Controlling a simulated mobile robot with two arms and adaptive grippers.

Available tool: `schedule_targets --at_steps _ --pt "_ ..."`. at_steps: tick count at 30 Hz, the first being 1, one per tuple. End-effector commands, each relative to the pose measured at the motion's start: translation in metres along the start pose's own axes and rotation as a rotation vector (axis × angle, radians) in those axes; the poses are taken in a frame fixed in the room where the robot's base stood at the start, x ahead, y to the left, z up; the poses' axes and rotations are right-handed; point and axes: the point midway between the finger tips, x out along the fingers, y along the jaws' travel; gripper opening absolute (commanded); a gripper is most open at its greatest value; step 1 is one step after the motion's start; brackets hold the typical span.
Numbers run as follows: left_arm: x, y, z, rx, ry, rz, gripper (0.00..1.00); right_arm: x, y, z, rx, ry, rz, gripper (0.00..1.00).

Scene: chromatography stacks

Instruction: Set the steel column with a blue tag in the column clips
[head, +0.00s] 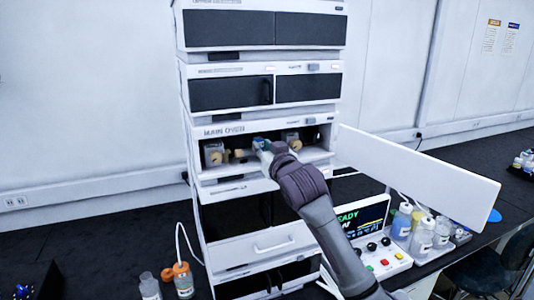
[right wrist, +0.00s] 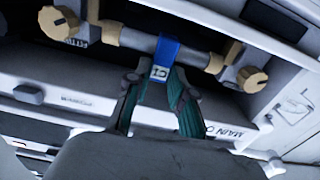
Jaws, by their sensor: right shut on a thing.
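The steel column (right wrist: 140,40) lies crosswise in the right wrist view, with a blue tag (right wrist: 165,58) around its middle and tan end fittings. My right gripper (right wrist: 157,82) is shut on it at the tag. In the head view my right gripper (head: 264,150) reaches into the open main oven compartment. The column clips, with tan knobs, stand at both sides, the left clip (head: 213,156) and the right clip (head: 293,140). The column lies between them, close to both; I cannot tell whether it is seated. My left gripper is not in view.
The oven door (head: 420,178) stands open to the right, beside my right arm. Above are closed dark-fronted modules (head: 265,30). Bottles (head: 422,235) and a control panel with a screen (head: 362,218) stand at the right. More bottles (head: 183,278) stand at the lower left.

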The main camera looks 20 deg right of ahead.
Motion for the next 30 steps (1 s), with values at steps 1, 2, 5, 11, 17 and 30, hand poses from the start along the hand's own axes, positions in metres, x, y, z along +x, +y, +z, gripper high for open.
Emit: schedule_targets --at_steps 1,2,5,11,17,30 --pt "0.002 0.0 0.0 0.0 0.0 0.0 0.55 0.004 0.0 0.0 0.0 0.002 0.0 0.0" --pt "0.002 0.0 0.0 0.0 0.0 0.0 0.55 0.007 0.0 0.0 0.0 0.002 0.0 0.0" --pt "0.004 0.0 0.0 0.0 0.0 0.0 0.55 0.015 0.0 0.0 0.0 0.001 0.0 0.0" --pt "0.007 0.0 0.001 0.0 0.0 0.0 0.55 0.028 0.0 0.003 0.0 0.001 0.0 0.0" --pt "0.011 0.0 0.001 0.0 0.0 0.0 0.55 0.027 0.0 0.014 0.0 0.001 -0.001 0.0" --pt "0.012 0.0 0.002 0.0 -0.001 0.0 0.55 0.027 0.0 0.016 0.0 0.002 -0.001 0.24"
